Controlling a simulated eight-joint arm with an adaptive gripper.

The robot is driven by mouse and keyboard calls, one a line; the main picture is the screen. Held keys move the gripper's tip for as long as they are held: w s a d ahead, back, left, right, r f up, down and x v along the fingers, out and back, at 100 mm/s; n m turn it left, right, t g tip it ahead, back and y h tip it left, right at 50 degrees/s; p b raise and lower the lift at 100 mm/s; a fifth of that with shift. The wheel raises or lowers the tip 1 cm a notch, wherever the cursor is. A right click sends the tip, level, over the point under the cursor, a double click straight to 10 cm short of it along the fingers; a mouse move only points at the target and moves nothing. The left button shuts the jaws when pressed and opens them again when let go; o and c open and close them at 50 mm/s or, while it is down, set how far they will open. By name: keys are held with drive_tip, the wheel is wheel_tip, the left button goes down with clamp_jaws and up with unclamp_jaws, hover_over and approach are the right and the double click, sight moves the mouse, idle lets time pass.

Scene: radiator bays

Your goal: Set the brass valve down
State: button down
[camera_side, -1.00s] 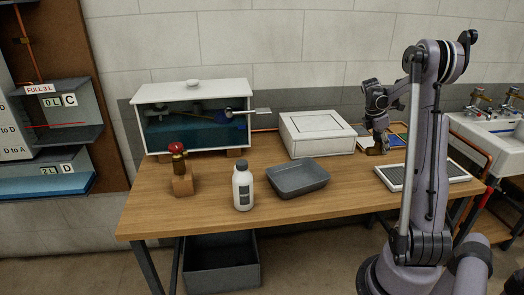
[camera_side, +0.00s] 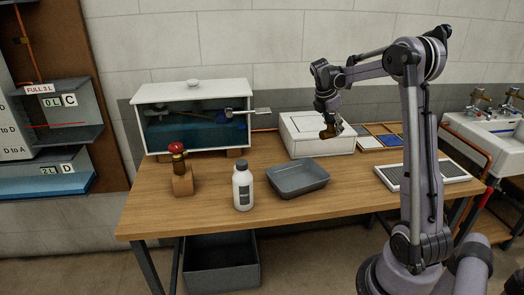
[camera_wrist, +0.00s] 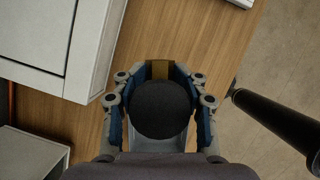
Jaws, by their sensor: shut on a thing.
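My gripper (camera_side: 328,116) is shut on the brass valve (camera_side: 329,132), which looks small and brownish in the side view. In the wrist view my gripper (camera_wrist: 160,100) has a finger on each side of the valve's round black top (camera_wrist: 160,108). A brass-coloured part of the valve shows just beyond the black top; its lower end is hidden. In the side view the gripper is in front of the white box's right part, and the valve appears held above the bench (camera_side: 345,185). A second brass fitting with a red knob (camera_side: 177,150) stands on a wooden block at the left.
The white lidded box (camera_side: 305,140) is close by the gripper. A grey tray (camera_side: 298,180) and a white bottle (camera_side: 243,186) stand in front. A water tank (camera_side: 190,125) is at the back left, a ridged drain board (camera_side: 440,172) at the right. Bare wood lies between tray and board.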

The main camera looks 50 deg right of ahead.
drive_tip(key=w+a+n+t, duration=0.2)
drive_tip(key=w+a+n, duration=0.4)
drive_tip(key=w+a, duration=1.35)
drive_tip(key=w+a+n+t, duration=0.1)
drive_tip(key=w+a+n, duration=0.1)
drive_tip(key=a, duration=0.8)
drive_tip(key=w+a+n+t, duration=0.1)
drive_tip(key=w+a+n, duration=0.1)
drive_tip(key=a, duration=0.7)
drive_tip(key=f, duration=1.5)
drive_tip(key=shift+w+a+f, duration=0.15)
drive_tip(key=shift+a+f, duration=0.2)
drive_tip(key=shift+f, duration=0.05)
drive_tip(key=c, duration=0.7)
unclamp_jaws()
drive_tip(key=shift+f, duration=0.1)
